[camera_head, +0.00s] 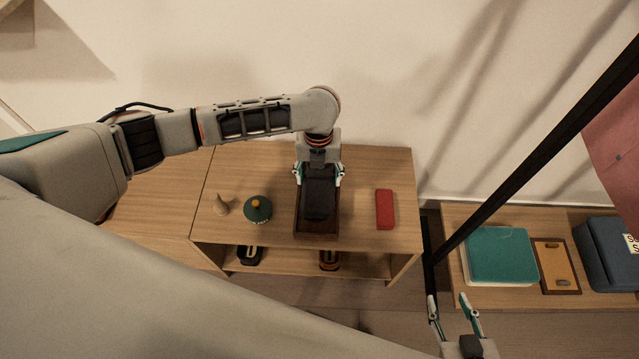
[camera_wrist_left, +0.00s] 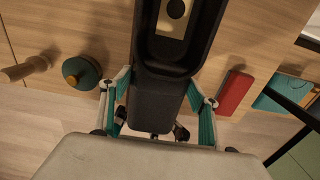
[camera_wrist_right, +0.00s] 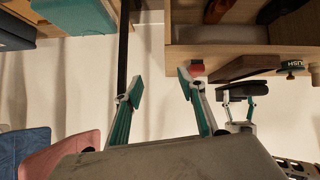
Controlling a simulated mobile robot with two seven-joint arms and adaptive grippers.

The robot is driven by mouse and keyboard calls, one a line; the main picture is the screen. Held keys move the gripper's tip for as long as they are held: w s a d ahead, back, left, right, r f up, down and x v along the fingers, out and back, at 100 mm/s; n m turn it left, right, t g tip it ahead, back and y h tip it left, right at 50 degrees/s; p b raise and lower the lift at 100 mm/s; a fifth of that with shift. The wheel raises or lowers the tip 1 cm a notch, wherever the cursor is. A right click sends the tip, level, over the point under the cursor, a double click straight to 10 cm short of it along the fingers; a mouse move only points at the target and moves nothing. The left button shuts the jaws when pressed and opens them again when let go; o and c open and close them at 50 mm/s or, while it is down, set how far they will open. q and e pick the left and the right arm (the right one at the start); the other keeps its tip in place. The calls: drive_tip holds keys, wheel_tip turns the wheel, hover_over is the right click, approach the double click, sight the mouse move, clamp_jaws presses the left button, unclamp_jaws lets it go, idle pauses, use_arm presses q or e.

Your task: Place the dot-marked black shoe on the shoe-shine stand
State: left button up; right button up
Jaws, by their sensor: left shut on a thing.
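The black shoe (camera_head: 319,192) is over the brown wooden shoe-shine stand (camera_head: 317,229) on the table. My left gripper (camera_head: 319,175) is shut on one end of it, a finger on each side. In the left wrist view the shoe (camera_wrist_left: 166,98) runs between the fingers, and a black dot shows on its gold insole (camera_wrist_left: 172,22). In the right wrist view, which looks upside down, the shoe (camera_wrist_right: 250,88) is very close to the stand (camera_wrist_right: 243,68); I cannot tell if they touch. My right gripper (camera_head: 448,297) is open and empty, right of the table.
On the tabletop are a green round tin (camera_head: 258,211), a wooden cone-like piece (camera_head: 221,205) and a red box (camera_head: 385,209). A dark shoe (camera_head: 250,255) and a brown shoe (camera_head: 330,260) sit on the lower shelf. A black pole (camera_head: 540,140) stands near my right gripper.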

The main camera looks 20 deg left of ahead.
use_arm(q)
drive_tip(key=f+b, duration=0.1)
drive_tip(key=f, duration=0.3)
drive_tip(key=shift+s, duration=0.2)
drive_tip(key=shift+w+f, duration=0.1)
drive_tip(key=shift+w, duration=0.05)
use_arm(e)
drive_tip(key=shift+w+a+r, duration=0.1)
drive_tip(key=shift+w+a, duration=0.05)
drive_tip(key=shift+a, duration=0.25)
use_arm(q)
drive_tip(key=o, duration=1.4)
drive_tip(key=shift+f, duration=0.1)
use_arm(e)
drive_tip(key=shift+d, duration=0.1)
